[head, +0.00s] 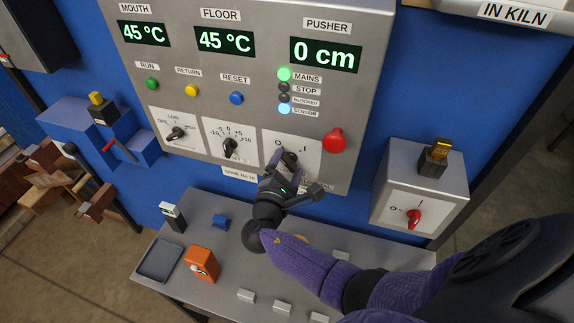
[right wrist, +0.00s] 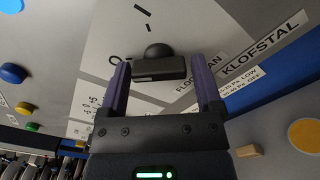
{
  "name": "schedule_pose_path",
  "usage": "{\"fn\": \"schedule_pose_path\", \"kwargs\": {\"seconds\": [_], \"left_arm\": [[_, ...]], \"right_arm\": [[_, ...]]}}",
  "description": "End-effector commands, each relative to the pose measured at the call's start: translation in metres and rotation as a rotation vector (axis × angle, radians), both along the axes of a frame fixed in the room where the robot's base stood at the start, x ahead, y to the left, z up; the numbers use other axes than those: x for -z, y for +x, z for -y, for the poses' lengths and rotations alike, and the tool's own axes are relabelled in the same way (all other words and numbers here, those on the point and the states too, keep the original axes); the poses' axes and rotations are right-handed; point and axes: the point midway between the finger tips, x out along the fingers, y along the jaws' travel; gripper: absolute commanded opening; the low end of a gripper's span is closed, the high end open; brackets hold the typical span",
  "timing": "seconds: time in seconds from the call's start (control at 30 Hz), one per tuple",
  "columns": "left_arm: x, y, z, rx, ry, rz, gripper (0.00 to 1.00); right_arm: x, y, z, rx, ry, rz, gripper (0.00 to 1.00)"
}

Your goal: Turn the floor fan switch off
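The floor fan switch (head: 289,158) is a black rotary knob on a white plate with O and I marks, low on the right of the grey panel (head: 215,70). In the right wrist view the knob (right wrist: 160,64) lies between the fingertips, with a "FLOOR FAN" label partly hidden behind a finger. My right gripper (head: 285,172) is at the plate. Its purple fingers (right wrist: 160,75) are spread, with a visible gap on each side of the knob. Which mark the knob points to I cannot tell. My left gripper is not in view.
A red mushroom button (head: 334,139) sits just right of the plate. Two other dial plates (head: 178,131) are to its left. A box with a red switch (head: 413,216) is at right. Below, a grey bench (head: 215,260) holds an orange device (head: 202,264) and a tray (head: 160,259).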

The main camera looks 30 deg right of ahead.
Motion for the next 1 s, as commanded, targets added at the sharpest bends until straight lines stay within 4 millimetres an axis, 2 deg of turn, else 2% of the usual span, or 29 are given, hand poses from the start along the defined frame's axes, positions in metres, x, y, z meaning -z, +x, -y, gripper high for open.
{"fn": "schedule_pose_path", "kwargs": {"seconds": [0.03, 0.07, 0.3, 0.37, 0.6, 0.7, 1.0], "left_arm": [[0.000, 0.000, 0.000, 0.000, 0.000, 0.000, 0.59], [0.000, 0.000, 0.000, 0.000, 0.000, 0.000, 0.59], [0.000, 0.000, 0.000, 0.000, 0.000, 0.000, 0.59], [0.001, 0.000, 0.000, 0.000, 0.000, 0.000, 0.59], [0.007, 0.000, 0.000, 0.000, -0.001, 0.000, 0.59], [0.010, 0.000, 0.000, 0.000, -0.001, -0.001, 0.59], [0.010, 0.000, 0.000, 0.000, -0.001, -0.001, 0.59]], "right_arm": [[0.000, 0.000, 0.000, 0.000, 0.001, 0.001, 0.96], [0.000, 0.000, 0.000, 0.001, 0.000, 0.001, 1.00], [0.000, -0.002, -0.002, 0.000, 0.001, 0.003, 1.00], [0.000, -0.007, -0.009, -0.001, 0.001, 0.003, 1.00], [0.002, -0.046, -0.055, -0.002, 0.005, 0.001, 1.00], [0.002, -0.058, -0.068, -0.001, 0.003, 0.000, 1.00], [0.000, -0.064, -0.076, 0.001, 0.001, 0.002, 1.00]]}}
